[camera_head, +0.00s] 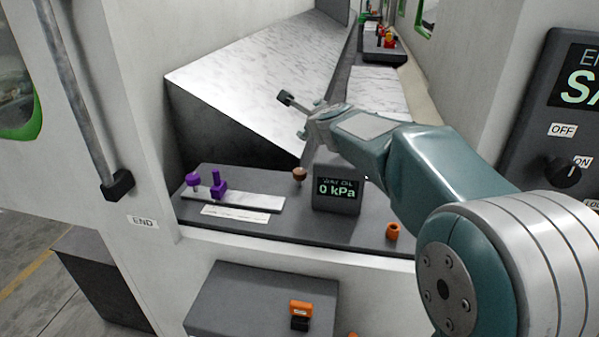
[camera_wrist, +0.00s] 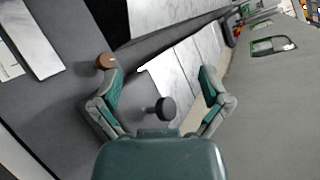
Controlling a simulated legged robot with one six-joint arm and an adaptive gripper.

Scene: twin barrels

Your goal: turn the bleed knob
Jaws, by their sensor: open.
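My gripper (camera_head: 293,116) is open and empty above the grey console, left of my forearm. In the wrist view its two fingers (camera_wrist: 160,72) are spread wide. A dark round knob (camera_wrist: 165,108) on a stem shows between the fingers, nearer their bases in the picture; the fingers are apart from it. I cannot make it out in the head view. A brown knob (camera_head: 300,174) stands beside the gauge box; it also shows by the left fingertip in the wrist view (camera_wrist: 106,61). No readable label tells which one is the bleed knob.
A gauge box (camera_head: 337,188) reads 0 kPa. Purple fittings (camera_head: 218,184) stand on a pale strip at the left. White marbled panels (camera_head: 262,75) lie behind. A wall panel with an OFF/ON switch (camera_head: 565,172) is at right.

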